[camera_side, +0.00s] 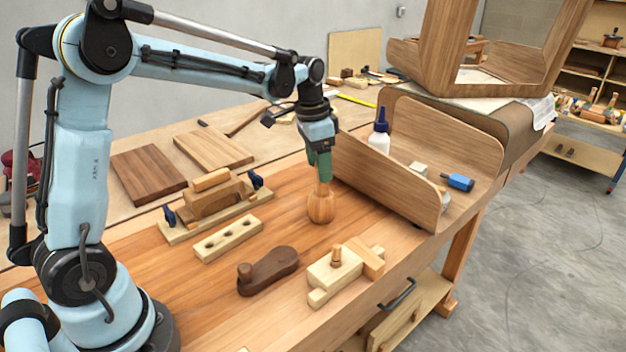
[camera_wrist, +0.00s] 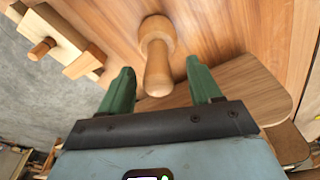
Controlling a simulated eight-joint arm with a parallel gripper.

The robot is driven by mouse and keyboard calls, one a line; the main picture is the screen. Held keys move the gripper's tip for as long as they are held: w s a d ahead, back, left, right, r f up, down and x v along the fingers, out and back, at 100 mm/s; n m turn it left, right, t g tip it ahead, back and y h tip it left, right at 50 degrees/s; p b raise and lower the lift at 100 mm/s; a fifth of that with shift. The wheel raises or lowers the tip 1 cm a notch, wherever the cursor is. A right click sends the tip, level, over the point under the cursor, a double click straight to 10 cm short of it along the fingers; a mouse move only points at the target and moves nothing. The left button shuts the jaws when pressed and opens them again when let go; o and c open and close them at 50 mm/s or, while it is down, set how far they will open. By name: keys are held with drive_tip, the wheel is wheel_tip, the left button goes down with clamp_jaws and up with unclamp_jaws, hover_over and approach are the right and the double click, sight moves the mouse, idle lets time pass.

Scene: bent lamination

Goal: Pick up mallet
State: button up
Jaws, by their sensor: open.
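The mallet (camera_side: 321,207) is a light wooden carver's type with a round head. It stands upright on its head on the bench, handle up. In the wrist view the mallet (camera_wrist: 157,50) shows its handle pointing toward the space between my two green fingers. My gripper (camera_side: 321,166) is directly above the mallet, pointing down, its fingers around or just over the top of the handle. In the wrist view my gripper (camera_wrist: 162,85) is open, with a gap on both sides of the handle. The side view hides the handle's top behind the fingers.
A bent wood tray (camera_side: 385,180) stands close to the right of the mallet, with a glue bottle (camera_side: 379,135) and a blue tool (camera_side: 458,182) by it. A dark plane (camera_side: 267,270), a light wooden block tool (camera_side: 335,270) and a holed block (camera_side: 228,240) lie nearby.

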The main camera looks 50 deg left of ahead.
sight(322, 191)
drive_tip(key=shift+w+d+f, duration=0.15)
drive_tip(key=shift+f, duration=0.85)
drive_tip(key=shift+w+d+f, duration=0.1)
drive_tip(key=shift+w+f, duration=0.05)
drive_tip(key=shift+f, duration=0.8)
drive_tip(key=shift+c, duration=0.4)
clamp_jaws()
